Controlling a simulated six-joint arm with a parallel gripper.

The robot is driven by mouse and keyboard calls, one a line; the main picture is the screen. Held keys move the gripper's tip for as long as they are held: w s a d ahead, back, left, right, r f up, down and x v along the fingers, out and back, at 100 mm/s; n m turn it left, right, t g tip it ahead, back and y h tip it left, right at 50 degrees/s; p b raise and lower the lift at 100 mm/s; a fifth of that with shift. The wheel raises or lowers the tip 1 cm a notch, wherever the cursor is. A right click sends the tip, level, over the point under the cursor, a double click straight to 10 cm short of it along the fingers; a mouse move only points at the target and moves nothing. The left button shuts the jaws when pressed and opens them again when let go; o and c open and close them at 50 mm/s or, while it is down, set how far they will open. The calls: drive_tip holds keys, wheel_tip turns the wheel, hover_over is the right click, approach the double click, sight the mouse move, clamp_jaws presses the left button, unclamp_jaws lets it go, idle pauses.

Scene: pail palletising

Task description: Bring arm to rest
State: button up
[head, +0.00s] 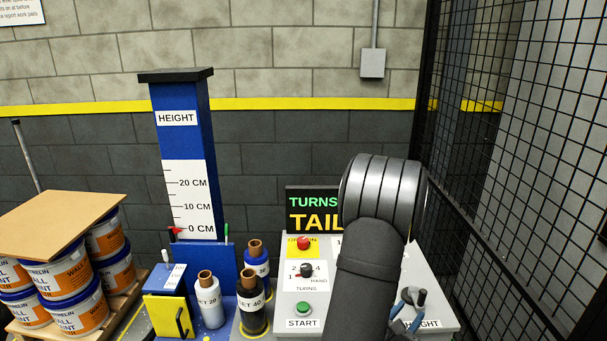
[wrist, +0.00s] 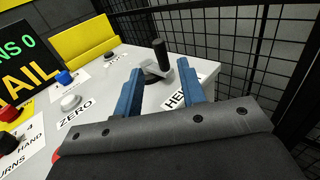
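My gripper (wrist: 161,68) has two blue fingers that stand apart in the wrist view. A crank or lever with an upright black knob (wrist: 160,54) shows between and beyond the fingertips. I cannot tell whether the fingers touch it. In the head view my arm reaches over the right of the grey control panel (head: 443,300), and part of my gripper (head: 405,301) shows beside the black knob (head: 421,297) near the HEIGHT label. My arm hides much of the panel there.
The panel carries a red button (head: 304,243), a black turn knob (head: 307,270) and a green START button (head: 303,308). Rolls (head: 211,302) stand left of it, then a blue height column (head: 184,150) and stacked pails (head: 69,281). Black mesh fencing (head: 530,130) closes the right.

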sight(420, 295)
drive_tip(key=x, duration=0.8)
drive_tip(key=shift+w+d, duration=0.3)
drive_tip(key=v, duration=1.7)
drive_tip(key=x, duration=1.7)
drive_tip(key=shift+w+d, duration=0.1)
drive_tip(key=shift+d, duration=0.05)
drive_tip(key=shift+a+m+g+h, duration=0.4)
drive_tip(key=shift+g, duration=0.1)
drive_tip(key=shift+w+a+m+g+h, duration=0.1)
drive_tip(key=shift+a+m+g+h, duration=0.25)
drive_tip(key=shift+m+g+h, duration=0.55)
drive_tip(key=shift+a+m+g+h, duration=0.3)
drive_tip(key=shift+m+g, duration=0.35)
drive_tip(key=shift+g, duration=0.5)
drive_tip(key=shift+w+a+m+g+h, duration=0.1)
drive_tip(key=shift+a+m+g+h, duration=0.25)
drive_tip(key=shift+m+g+h, duration=0.55)
drive_tip(key=shift+g, duration=0.25)
